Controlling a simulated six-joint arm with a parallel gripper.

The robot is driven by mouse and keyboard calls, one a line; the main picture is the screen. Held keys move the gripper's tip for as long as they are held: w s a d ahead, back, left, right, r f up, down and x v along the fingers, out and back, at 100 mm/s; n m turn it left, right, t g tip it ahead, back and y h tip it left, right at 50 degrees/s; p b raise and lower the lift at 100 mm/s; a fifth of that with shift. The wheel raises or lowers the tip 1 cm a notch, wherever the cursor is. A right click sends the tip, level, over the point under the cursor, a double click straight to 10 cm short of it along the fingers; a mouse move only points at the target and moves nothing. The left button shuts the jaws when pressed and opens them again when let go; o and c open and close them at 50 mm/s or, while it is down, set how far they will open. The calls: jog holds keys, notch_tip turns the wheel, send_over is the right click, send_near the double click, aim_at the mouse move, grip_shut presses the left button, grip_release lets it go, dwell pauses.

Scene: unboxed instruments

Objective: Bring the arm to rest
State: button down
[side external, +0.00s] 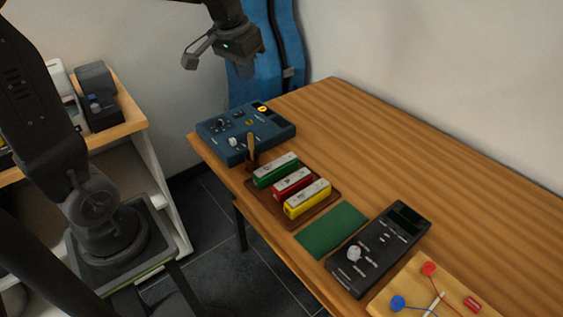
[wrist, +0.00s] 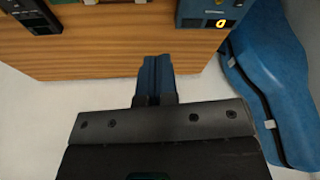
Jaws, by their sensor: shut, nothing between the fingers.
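My gripper (side external: 244,68) hangs in the air above and behind the blue instrument box in the side view, in front of a blue case. In the wrist view my gripper (wrist: 154,60) is shut, its two blue fingers together with nothing between them. No object hangs from it. The fingertips are hard to make out against the blue case in the side view.
The wooden table (side external: 440,160) holds a blue instrument box (side external: 225,142), green, red and yellow blocks on a brown tray (side external: 255,191), a green mat (side external: 331,229), a black meter (side external: 372,262) and a wooden circuit board (side external: 405,285). A blue case (wrist: 270,85) stands beyond the table.

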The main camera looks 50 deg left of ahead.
jog(key=s+d+m+t, duration=0.1)
jog(key=s+d, duration=0.4)
jog(key=s, duration=0.3)
jog(key=s+d+f+m+t, duration=0.1)
jog(key=s+d, duration=0.4)
jog(key=s, duration=0.3)
jog(key=shift+d+f+t+h, duration=0.15)
jog(key=shift+t+h, duration=0.15)
jog(key=shift+h, duration=0.1)
jog(key=c, duration=1.9)
grip_release()
